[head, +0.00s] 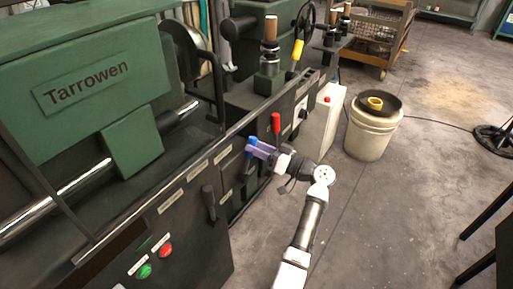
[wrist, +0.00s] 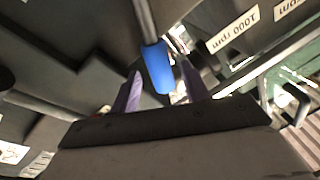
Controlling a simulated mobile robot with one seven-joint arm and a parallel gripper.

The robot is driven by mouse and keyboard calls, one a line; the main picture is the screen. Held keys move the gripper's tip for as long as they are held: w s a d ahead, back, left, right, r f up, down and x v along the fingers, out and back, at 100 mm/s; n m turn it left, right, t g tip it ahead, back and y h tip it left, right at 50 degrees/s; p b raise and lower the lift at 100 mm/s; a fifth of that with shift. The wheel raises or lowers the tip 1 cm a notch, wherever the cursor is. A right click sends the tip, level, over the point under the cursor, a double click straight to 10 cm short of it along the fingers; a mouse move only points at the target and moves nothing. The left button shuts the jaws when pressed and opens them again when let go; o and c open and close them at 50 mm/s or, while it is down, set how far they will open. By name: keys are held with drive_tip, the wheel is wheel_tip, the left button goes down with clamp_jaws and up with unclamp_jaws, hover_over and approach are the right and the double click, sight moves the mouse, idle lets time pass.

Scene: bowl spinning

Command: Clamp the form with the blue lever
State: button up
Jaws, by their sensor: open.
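The blue lever (head: 251,148) stands on the front of the green and black machine, left of the red lever. Its blue handle (wrist: 156,67) also shows in the wrist view, on a dark rod, between my two purple fingers. My gripper (head: 263,147) is open at the blue handle, one finger on either side. I cannot tell whether a finger touches it. In the head view my gripper partly hides the lever. The form to be clamped cannot be made out clearly.
A red lever (head: 276,124) stands close to the right of my gripper. A black lever (head: 208,202) and green (head: 145,271) and red (head: 165,250) buttons are nearer on the front panel.

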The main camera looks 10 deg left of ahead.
drive_tip(key=b+v, duration=0.1)
drive_tip(key=v, duration=1.2)
drive_tip(key=shift+b, duration=0.3)
drive_tip(key=shift+d+f, duration=0.1)
